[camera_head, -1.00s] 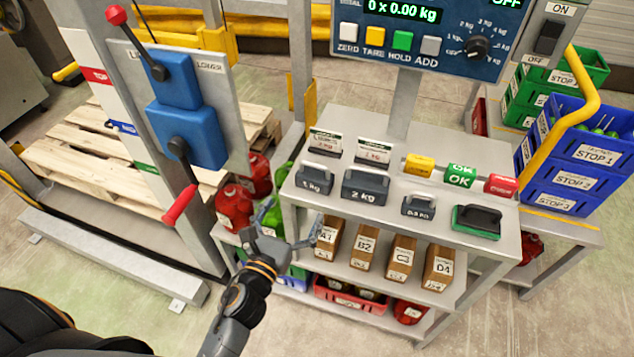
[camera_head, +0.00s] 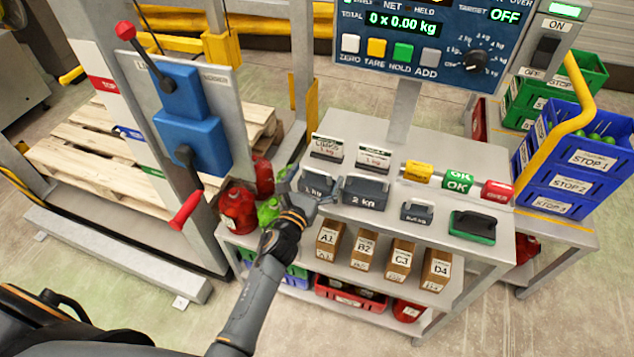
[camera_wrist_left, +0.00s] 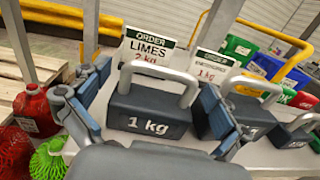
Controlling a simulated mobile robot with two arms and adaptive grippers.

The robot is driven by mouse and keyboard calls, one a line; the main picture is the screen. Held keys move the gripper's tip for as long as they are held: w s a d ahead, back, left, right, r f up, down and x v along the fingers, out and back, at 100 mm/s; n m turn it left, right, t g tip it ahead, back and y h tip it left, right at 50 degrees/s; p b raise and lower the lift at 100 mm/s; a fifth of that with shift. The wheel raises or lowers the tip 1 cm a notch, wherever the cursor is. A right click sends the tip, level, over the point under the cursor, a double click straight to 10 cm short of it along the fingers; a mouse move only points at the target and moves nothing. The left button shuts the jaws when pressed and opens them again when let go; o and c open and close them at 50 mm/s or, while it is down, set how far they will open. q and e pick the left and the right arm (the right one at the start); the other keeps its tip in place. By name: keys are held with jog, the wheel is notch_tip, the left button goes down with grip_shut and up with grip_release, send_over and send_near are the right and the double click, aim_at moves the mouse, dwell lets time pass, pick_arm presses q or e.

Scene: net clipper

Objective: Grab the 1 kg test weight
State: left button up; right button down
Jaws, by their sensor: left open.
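The 1 kg test weight (camera_head: 316,184) is a dark grey block with a lighter handle, upright at the left end of the steel table top. In the left wrist view the weight (camera_wrist_left: 148,118) shows its "1 kg" face and its arched handle. My left gripper (camera_head: 304,192) is open at the table's left edge, partly covering the weight in the head view. In the wrist view the left gripper (camera_wrist_left: 152,104) has one finger on each side of the weight, with visible room on the left. Contact cannot be told. My right gripper is out of view.
The 2 kg weight (camera_head: 364,190) stands close to the right. Order cards (camera_head: 326,147) stand behind. A smaller weight (camera_head: 417,211) and a green-based block (camera_head: 472,226) are further right. A red-handled lever (camera_head: 186,210) and red jugs (camera_head: 238,209) are left of my arm.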

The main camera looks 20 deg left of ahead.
pick_arm(q)
jog(key=shift+s, duration=0.1)
jog(key=c, duration=1.7)
jog(key=shift+r, duration=0.2)
jog(key=shift+c, duration=0.9)
